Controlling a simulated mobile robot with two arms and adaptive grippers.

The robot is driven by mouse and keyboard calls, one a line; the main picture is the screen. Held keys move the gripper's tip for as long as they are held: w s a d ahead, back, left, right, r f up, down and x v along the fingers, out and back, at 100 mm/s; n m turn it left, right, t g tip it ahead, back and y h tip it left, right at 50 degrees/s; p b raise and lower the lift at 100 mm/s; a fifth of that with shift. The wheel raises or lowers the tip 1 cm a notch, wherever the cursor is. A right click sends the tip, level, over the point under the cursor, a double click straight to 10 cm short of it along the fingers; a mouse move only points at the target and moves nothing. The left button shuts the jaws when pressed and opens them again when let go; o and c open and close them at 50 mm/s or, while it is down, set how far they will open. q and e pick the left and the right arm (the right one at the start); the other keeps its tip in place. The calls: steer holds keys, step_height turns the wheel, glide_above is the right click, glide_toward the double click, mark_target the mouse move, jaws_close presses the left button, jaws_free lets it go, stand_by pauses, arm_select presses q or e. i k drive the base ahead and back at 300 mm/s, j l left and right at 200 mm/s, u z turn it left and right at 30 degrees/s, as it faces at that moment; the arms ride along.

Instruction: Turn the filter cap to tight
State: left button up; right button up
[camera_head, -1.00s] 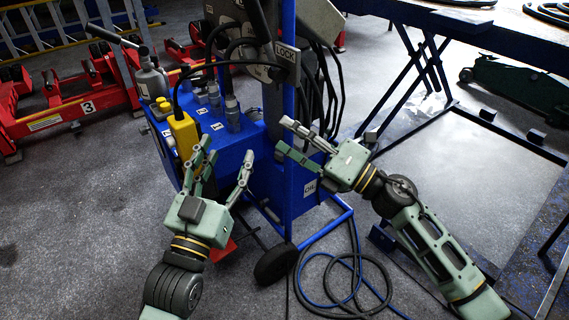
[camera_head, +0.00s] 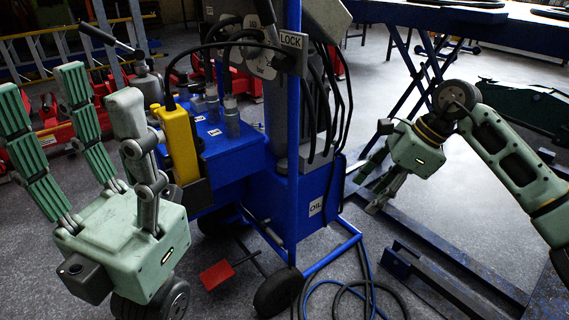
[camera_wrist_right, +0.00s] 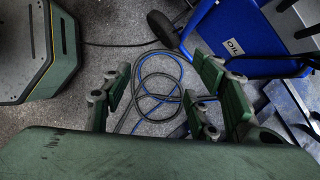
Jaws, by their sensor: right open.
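The filter cap cannot be surely picked out. Small grey cylindrical fittings (camera_head: 232,118) stand on top of the blue cart's tank (camera_head: 232,158), and one of them may carry it. My left gripper (camera_head: 78,98) is large at the left, fingers up and spread, empty, in front of the cart's left side. My right gripper (camera_head: 378,196) is to the right of the cart, pointing down and apart from it. In the right wrist view its fingers (camera_wrist_right: 165,82) are spread with nothing between them, above hoses and floor.
A yellow pendant (camera_head: 180,142) hangs at the cart's left. A LOCK plate (camera_head: 291,40) is on its upper part. A blue lift frame (camera_head: 450,275) lies at the right. Hoses (camera_wrist_right: 160,85) coil on the floor by the cart wheel (camera_head: 278,291).

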mark_target(282, 164)
steer(key=i+j, duration=0.7)
steer(key=j, duration=0.15)
